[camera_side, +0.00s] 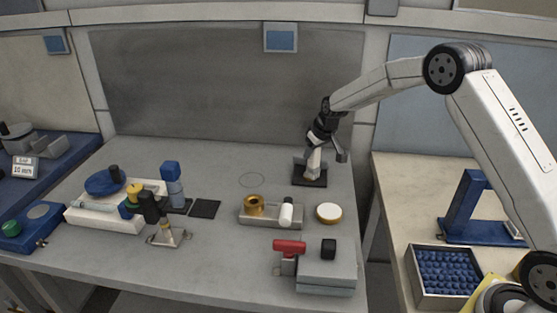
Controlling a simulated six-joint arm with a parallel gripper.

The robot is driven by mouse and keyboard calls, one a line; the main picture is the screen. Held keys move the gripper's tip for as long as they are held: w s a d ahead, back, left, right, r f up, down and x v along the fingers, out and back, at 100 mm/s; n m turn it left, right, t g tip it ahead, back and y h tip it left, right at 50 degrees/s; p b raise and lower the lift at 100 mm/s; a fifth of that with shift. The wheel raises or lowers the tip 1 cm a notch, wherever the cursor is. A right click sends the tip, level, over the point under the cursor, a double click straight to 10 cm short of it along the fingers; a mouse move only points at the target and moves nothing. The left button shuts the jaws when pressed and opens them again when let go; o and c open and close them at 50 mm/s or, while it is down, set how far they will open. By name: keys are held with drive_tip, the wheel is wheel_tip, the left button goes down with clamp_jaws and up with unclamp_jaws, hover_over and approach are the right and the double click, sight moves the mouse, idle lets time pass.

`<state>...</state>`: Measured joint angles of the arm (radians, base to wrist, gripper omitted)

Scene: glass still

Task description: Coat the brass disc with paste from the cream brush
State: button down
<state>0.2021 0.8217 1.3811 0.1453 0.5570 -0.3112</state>
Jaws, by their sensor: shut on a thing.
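My gripper (326,146) is at the back right of the grey bench, pointing down. It is shut on a cream upright piece, which looks like the cream brush (314,161). The brush's lower end is at a dark square base (310,182); I cannot tell whether it touches. A brass round piece (255,203), likely the brass disc, sits at the left of a grey fixture (270,219), in front and left of my gripper. A round tin (329,212) with a pale top and brass-coloured rim stands right of the fixture. Paste cannot be made out.
A white cylinder (287,211) stands on the fixture's right end. A grey block (327,275) with a red handle (289,247) and black knob is in front. Blue and white apparatus (118,205) fills the left. The back middle of the bench is clear.

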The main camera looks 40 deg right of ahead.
drive_tip(key=shift+w, duration=0.2)
drive_tip(key=shift+w+f, duration=0.1)
drive_tip(key=shift+w, duration=0.9)
drive_tip(key=shift+s, duration=0.15)
drive_tip(key=shift+s, duration=1.05)
drive_tip(key=shift+w, duration=0.15)
drive_tip(key=shift+w, duration=1.05)
drive_tip(key=shift+r, duration=0.85)
